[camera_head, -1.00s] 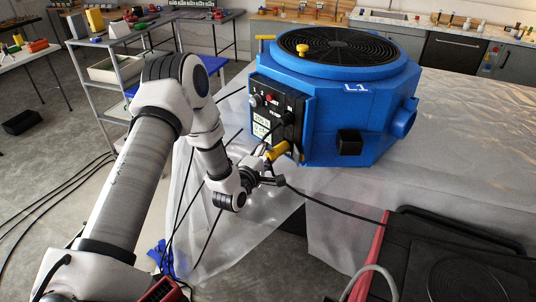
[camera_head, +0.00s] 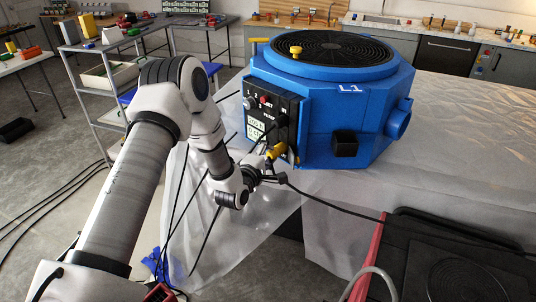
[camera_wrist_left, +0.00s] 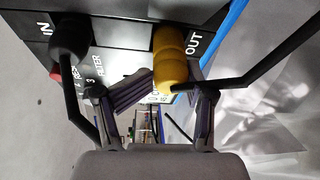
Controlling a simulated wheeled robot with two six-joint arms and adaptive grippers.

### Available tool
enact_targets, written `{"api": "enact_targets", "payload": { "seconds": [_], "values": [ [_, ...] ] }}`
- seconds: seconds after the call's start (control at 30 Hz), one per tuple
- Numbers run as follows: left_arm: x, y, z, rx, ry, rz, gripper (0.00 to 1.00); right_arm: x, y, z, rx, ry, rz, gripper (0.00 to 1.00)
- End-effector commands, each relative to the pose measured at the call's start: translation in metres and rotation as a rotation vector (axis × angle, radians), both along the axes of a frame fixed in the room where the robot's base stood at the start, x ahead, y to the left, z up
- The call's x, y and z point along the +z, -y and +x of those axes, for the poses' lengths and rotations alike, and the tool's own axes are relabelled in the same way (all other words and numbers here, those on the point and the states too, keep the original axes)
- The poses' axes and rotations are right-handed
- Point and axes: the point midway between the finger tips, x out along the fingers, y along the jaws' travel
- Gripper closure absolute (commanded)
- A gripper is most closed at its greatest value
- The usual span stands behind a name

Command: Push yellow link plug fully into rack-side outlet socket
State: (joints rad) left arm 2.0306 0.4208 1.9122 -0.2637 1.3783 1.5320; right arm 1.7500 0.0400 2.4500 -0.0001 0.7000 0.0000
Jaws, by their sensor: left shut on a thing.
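The yellow link plug (camera_head: 274,152) is at the lower part of the black panel (camera_head: 268,108) on the blue unit's left face. In the left wrist view the yellow plug (camera_wrist_left: 170,58) points at the panel beside the label OUT (camera_wrist_left: 193,43). The socket opening is hidden behind the plug, so I cannot tell how deep it sits. My left gripper (camera_wrist_left: 165,88) is shut on the yellow plug, with a finger on either side of it. It also shows in the head view (camera_head: 265,166). My right gripper is not in view.
A black plug (camera_wrist_left: 70,38) sits by the label IN, close to my left finger. The blue unit (camera_head: 325,110) stands on a plastic-covered table (camera_head: 450,140). Black cables hang near my wrist. A dark case (camera_head: 450,255) stands at lower right.

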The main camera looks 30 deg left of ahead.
Motion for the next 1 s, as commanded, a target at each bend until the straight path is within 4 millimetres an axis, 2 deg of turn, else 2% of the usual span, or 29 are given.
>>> {"api": "enact_targets", "payload": {
  "seconds": [0.93, 0.97, 1.0],
  "values": [
    [0.0, 0.005, 0.024, 0.0, 0.003, 0.0, 0.83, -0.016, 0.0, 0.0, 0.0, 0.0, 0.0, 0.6],
    [0.001, 0.004, 0.023, 0.0, 0.002, 0.0, 0.36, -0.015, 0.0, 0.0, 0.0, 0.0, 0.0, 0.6],
    [0.001, 0.004, 0.023, 0.0, 0.002, 0.0, 0.22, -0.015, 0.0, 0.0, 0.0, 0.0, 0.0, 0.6]
  ]
}}
